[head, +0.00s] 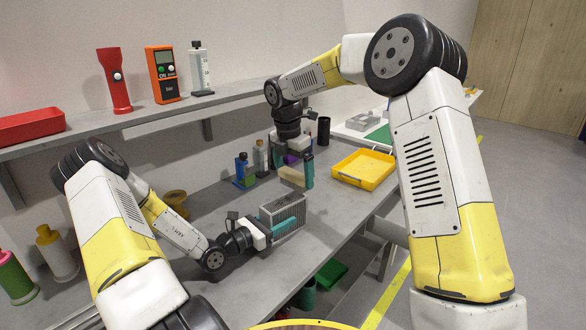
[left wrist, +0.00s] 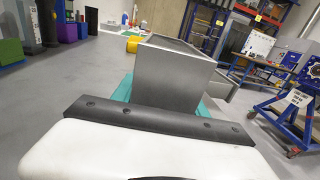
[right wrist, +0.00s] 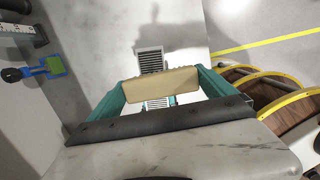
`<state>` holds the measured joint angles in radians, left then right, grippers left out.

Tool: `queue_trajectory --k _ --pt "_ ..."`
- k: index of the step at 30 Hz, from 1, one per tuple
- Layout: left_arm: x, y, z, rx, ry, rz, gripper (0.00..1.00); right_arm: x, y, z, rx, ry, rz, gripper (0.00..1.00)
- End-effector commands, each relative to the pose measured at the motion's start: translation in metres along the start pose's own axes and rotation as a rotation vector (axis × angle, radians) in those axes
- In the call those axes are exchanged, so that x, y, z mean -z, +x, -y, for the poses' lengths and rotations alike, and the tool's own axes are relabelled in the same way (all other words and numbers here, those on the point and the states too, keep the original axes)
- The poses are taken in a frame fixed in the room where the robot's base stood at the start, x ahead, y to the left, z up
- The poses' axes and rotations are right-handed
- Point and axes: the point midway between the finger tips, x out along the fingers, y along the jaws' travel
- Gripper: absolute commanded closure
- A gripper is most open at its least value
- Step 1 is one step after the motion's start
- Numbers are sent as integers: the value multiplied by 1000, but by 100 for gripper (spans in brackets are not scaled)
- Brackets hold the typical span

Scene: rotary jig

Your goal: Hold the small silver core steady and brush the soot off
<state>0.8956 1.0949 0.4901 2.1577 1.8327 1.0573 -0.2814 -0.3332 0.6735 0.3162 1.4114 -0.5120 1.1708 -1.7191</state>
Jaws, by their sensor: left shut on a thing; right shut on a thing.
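The small silver core (head: 284,209) is a grey box with a finned or meshed face, over the middle of the bench. My left gripper (head: 281,228) is shut on it, with teal fingers on its sides. In the left wrist view the core (left wrist: 175,72) fills the middle, with plain grey sides and a darker top. I cannot make out soot for certain. My right gripper (head: 297,170) is shut on a beige brush block (head: 291,177), behind the core and apart from it. In the right wrist view the block (right wrist: 160,85) lies across between the teal fingers; its bristles are hidden.
A yellow tray (head: 364,169) lies right of the brush. A blue-and-green item (head: 243,172), a bottle (head: 262,158) and a black cup (head: 324,130) stand behind. A shelf (head: 225,108) with a red torch (head: 115,80) runs along the wall. The bench front right of the core is clear.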

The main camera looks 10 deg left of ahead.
Motion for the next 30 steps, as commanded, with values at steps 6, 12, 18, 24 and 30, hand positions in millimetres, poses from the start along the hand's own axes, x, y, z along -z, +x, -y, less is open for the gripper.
queue_trajectory --k 6,12,18,24,30 --pt "0 0 0 0 0 1 100 3 20 0 1 -1 -1 44" --pt "0 0 0 0 0 1 100 5 38 0 1 0 1 44" --pt "0 0 0 0 0 1 100 7 56 -11 0 0 0 50" --pt "0 0 0 0 0 1 100 5 54 -29 -1 -1 0 50" --pt "0 0 0 0 1 1 100 10 53 -42 0 -3 0 50"
